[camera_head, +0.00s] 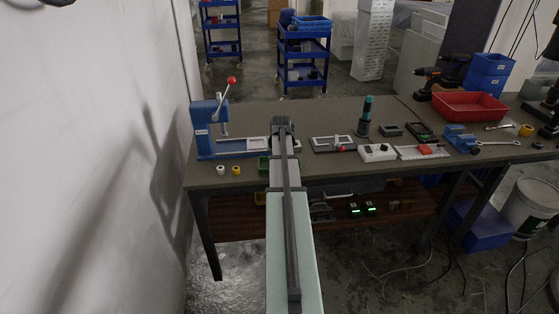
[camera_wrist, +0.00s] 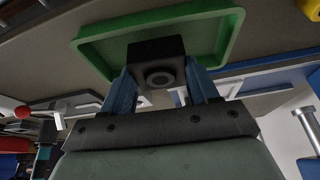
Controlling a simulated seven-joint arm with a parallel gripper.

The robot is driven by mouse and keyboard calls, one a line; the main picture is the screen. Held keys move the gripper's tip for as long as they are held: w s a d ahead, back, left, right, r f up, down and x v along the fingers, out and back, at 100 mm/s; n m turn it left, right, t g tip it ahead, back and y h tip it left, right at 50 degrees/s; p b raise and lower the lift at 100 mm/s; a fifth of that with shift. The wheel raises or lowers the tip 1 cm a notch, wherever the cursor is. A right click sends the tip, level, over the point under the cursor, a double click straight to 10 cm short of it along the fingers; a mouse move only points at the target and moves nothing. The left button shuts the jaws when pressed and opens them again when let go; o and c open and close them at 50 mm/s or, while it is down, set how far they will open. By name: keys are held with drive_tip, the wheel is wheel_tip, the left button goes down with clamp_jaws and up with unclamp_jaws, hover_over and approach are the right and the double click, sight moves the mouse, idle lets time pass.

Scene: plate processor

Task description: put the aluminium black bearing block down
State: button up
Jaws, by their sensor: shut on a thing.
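The black bearing block (camera_wrist: 157,50), a dark square block with a round bore, is between the blue fingers of my gripper (camera_wrist: 162,76) in the wrist view. My gripper is shut on it. Behind the block in that view is a shallow green tray (camera_wrist: 232,38); the block overlaps the tray's floor and near rim. I cannot tell whether it touches the tray. In the head view the green tray (camera_head: 263,164) shows only partly, at the left of my arm near the bench's front edge. My arm hides the block there.
On the bench (camera_head: 330,108), a blue press (camera_head: 207,128) with a red-knobbed lever stands left. White and yellow rings (camera_head: 236,170) lie by the front edge. Right of my arm are a fixture (camera_head: 331,144), a dark cylindrical tool (camera_head: 366,116), a white box (camera_head: 377,152) and a red bin (camera_head: 469,106).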

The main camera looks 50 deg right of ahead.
drive_tip(key=shift+f, duration=1.1)
drive_tip(key=shift+f, duration=0.15)
drive_tip(key=o, duration=1.2)
drive_tip(key=v, duration=1.2)
drive_tip(key=shift+w+d, duration=0.1)
